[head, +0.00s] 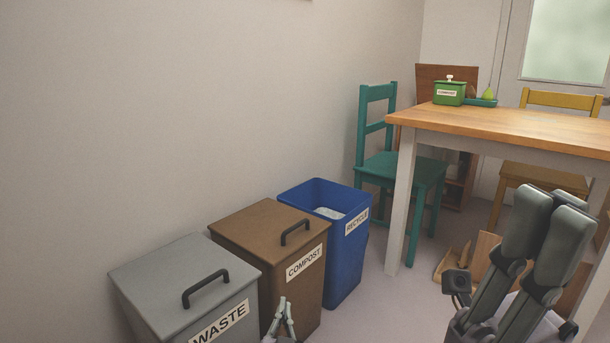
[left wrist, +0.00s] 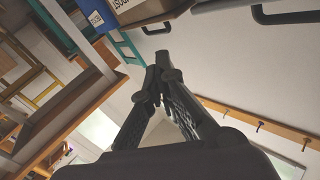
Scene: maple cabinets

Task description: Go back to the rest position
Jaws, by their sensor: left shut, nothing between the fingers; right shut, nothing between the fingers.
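My left gripper (head: 283,304) shows at the bottom of the head view, in front of the brown compost bin, with its tips together. In the left wrist view its two fingers (left wrist: 161,66) meet at the tips with nothing between them. My right gripper (head: 550,198) is large at the lower right of the head view, fingers pointing up and side by side, shut and empty. Both grippers are apart from the table, as far as the head view shows.
A grey waste bin (head: 165,275) and a brown compost bin (head: 250,220) have lids on. The blue recycle bin (head: 347,262) is open. A teal chair (head: 410,168) stands by the wooden table (head: 500,121), which bears a green compost box (head: 449,94). Floor shows between bins and table.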

